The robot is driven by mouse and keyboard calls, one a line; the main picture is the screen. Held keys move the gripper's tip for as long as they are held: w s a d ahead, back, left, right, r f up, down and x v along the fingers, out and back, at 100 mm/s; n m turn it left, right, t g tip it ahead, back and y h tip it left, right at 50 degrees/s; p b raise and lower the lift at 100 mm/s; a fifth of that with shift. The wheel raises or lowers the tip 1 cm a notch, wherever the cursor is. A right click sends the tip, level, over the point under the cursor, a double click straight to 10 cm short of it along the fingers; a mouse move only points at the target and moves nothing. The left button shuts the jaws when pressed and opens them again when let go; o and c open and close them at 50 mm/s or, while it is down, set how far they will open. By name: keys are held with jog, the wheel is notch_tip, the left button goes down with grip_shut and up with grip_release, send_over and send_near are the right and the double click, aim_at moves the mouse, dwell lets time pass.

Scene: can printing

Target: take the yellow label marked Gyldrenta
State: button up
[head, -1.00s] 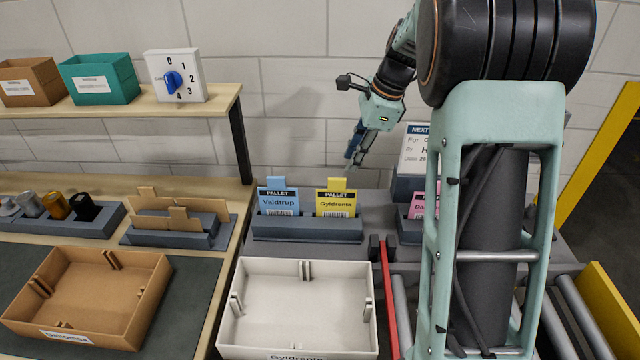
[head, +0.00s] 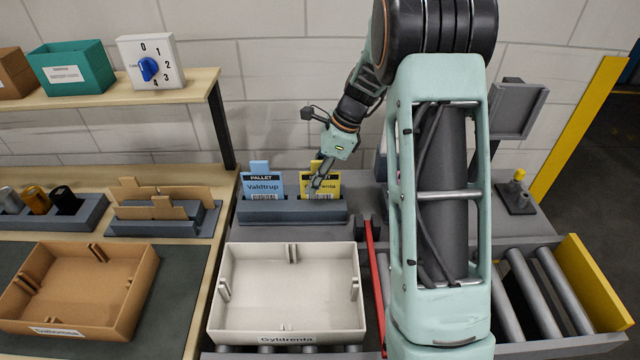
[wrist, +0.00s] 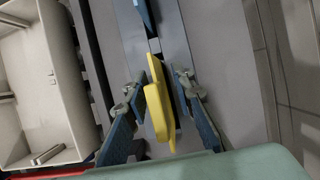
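The yellow label marked Gyldrenta (head: 332,181) stands upright in a grey holder (head: 290,212), its print partly covered by my gripper (head: 318,180). In the wrist view, the label (wrist: 157,112) stands between the two fingers of my gripper (wrist: 158,90). The fingers are apart, with a clear gap on the label's left; the right finger is closer to it, and I cannot tell whether it touches. A blue label marked Valdtrup (head: 262,186) stands to the left in the same holder.
A white tray (head: 291,332) marked Gyldrenta sits in front of the holder. A brown tray (head: 130,312) and a cardboard-piece rack (head: 160,222) are to the left. A red bar (head: 374,285) runs right of the white tray. A shelf (head: 120,97) is at the back left.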

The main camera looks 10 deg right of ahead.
jog(key=shift+a+f, duration=0.25)
jog(key=shift+f, duration=0.3)
grip_shut()
jog(key=shift+r, duration=0.1)
